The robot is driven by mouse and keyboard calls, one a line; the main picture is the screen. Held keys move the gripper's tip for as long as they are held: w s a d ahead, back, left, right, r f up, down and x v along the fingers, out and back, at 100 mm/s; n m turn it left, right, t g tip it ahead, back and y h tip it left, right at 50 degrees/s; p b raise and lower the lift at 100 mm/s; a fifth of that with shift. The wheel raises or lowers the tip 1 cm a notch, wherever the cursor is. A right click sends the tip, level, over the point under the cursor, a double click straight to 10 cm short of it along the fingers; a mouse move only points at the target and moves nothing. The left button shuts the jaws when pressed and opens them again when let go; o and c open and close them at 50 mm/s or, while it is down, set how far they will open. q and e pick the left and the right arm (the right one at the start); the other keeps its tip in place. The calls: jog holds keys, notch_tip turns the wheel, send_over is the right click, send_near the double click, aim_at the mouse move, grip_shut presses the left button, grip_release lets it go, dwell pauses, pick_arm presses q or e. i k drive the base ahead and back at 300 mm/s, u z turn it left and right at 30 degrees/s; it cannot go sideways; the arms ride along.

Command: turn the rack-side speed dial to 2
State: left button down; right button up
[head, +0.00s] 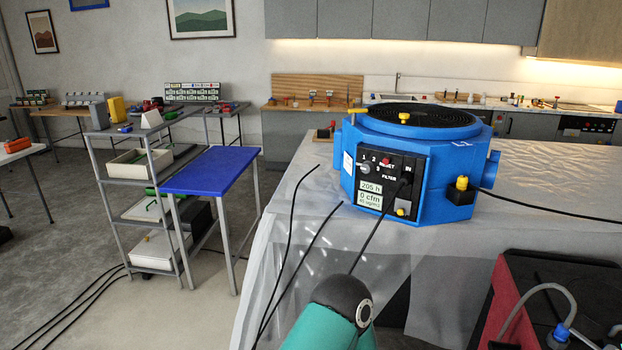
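A blue octagonal machine (440,160) with a round black grille (418,117) on top stands on the sheet-covered surface right of centre. Its black control panel (401,164) faces me. A small speed dial (365,169) sits at the panel's upper left, on the side nearer the grey rack, under the marks 1 and 2. The dial is too small to tell where it points. A display (371,188) below reads 205 h, and another (369,202) reads 0 cfm. A teal link of my own arm rises at the bottom centre.
A grey shelf rack (101,170) and a blue-topped table (212,170) stand at the left. A dark and red unit (499,296) with a grey hose (540,287) fills the lower right. The plastic sheet (306,208) hangs over the edge.

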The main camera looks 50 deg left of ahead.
aim_at(367, 166)
jog(key=u, duration=0.05)
jog(key=k, duration=1.75)
jog(key=i, duration=0.15)
jog(key=u, duration=2.5)
jog(key=i, duration=2.75)
jog(key=z, duration=0.85)
jog(key=i, duration=1.1)
jog(key=z, duration=1.15)
jog(key=i, duration=0.6)
jog(key=z, duration=0.4)
